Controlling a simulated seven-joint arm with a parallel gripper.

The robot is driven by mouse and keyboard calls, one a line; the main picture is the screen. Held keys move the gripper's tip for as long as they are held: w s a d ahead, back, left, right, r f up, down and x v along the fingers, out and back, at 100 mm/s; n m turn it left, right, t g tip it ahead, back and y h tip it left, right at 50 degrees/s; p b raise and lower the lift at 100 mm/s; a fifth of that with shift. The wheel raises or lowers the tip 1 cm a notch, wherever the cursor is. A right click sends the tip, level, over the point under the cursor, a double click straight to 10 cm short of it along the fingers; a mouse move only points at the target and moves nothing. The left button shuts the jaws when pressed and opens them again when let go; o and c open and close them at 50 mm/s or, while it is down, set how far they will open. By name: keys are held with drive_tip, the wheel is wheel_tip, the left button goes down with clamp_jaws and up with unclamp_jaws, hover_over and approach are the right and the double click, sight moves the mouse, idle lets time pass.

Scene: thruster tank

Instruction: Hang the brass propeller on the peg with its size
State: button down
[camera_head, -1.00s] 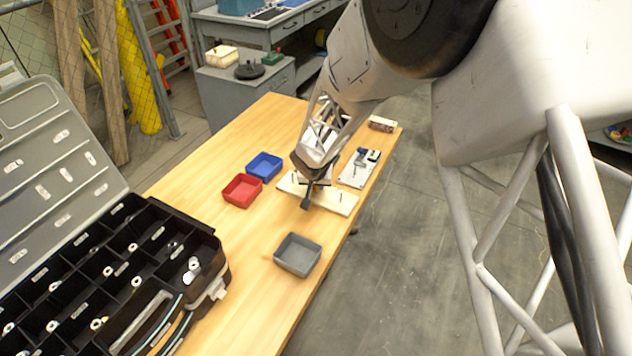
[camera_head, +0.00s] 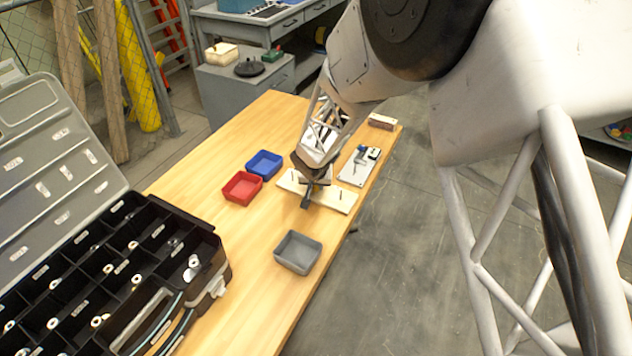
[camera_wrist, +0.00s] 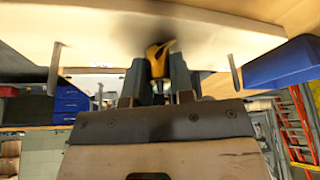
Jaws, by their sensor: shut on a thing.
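The pale board with upright pegs (camera_head: 340,201) lies on the wooden table, partly hidden by my gripper (camera_head: 307,192). In the wrist view the board (camera_wrist: 110,32) appears at the top, with one thin peg (camera_wrist: 54,70) at left and another (camera_wrist: 234,72) at right. My gripper (camera_wrist: 160,75) is shut on the brass propeller (camera_wrist: 157,58), a small yellow-gold part between the dark fingers. The propeller is close to the board's middle, between the two visible pegs. I cannot tell whether a peg passes through it; its hub is hidden. The propeller cannot be made out in the head view.
A red bin (camera_head: 242,188), a blue bin (camera_head: 264,164) and a grey bin (camera_head: 298,253) stand near the board. A white plate with a blue-and-black fixture (camera_head: 359,165) lies to its right. A large open compartment case (camera_head: 110,270) fills the left.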

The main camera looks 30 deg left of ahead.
drive_tip(key=c, duration=0.9)
unclamp_jaws()
drive_tip(key=shift+r, duration=0.1)
drive_tip(key=v, duration=0.7)
drive_tip(key=shift+s+r, duration=0.15)
drive_tip(key=shift+r, duration=0.1)
drive_tip(key=shift+r, duration=2)
